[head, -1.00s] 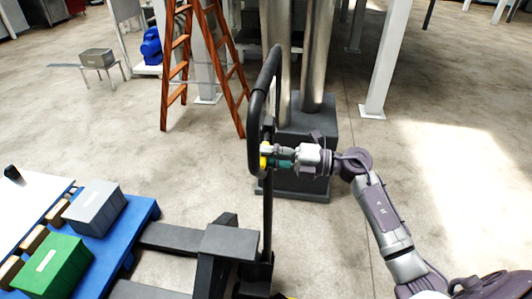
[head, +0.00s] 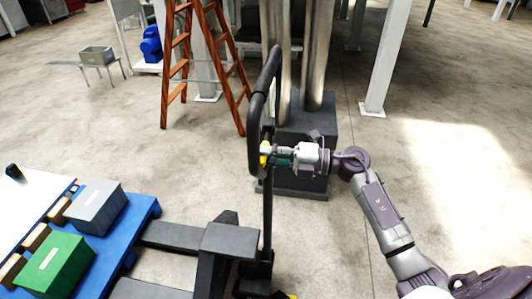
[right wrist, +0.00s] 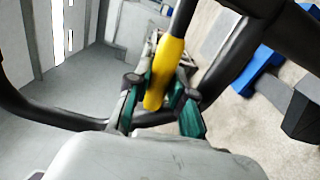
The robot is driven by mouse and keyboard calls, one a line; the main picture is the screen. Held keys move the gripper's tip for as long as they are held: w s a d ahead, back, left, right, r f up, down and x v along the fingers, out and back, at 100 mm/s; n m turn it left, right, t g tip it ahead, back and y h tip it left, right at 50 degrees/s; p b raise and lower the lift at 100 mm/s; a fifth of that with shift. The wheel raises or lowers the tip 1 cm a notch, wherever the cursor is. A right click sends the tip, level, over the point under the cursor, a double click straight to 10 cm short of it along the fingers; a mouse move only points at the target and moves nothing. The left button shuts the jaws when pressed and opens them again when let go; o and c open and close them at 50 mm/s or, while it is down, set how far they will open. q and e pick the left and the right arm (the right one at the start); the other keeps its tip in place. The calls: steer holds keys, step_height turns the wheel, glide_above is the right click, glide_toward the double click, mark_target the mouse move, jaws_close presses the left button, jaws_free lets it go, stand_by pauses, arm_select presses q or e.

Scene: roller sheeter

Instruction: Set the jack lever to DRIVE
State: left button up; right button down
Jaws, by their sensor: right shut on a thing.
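The pallet jack (head: 228,240) stands with its black upright handle loop (head: 252,130) in the middle of the head view. The jack lever has a yellow grip (head: 263,160), which shows large in the right wrist view (right wrist: 165,75). My right gripper (head: 282,155) comes in from the right at the handle. In the right wrist view its green-padded fingers (right wrist: 160,108) are shut on the yellow lever grip, one on each side. The black handle frame passes around and behind the fingers. My left gripper is not in view.
A blue pallet (head: 135,225) with a grey box (head: 95,207) and a green box (head: 53,265) is at the lower left. A dark plinth with metal columns (head: 305,130) stands behind the handle. A wooden ladder (head: 178,70) stands behind. Floor at the right is clear.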

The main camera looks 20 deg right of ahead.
step_height(320, 180, up, 3)
steer(key=m+p, duration=0.2)
steer(key=p, duration=0.2)
steer(key=shift+w+r+m+p, duration=0.1)
steer(key=shift+m+p, duration=0.65)
steer(key=shift+m, duration=0.05)
steer(key=c, duration=1.3)
jaws_free()
steer(key=shift+d, duration=0.1)
steer(key=v, duration=1.2)
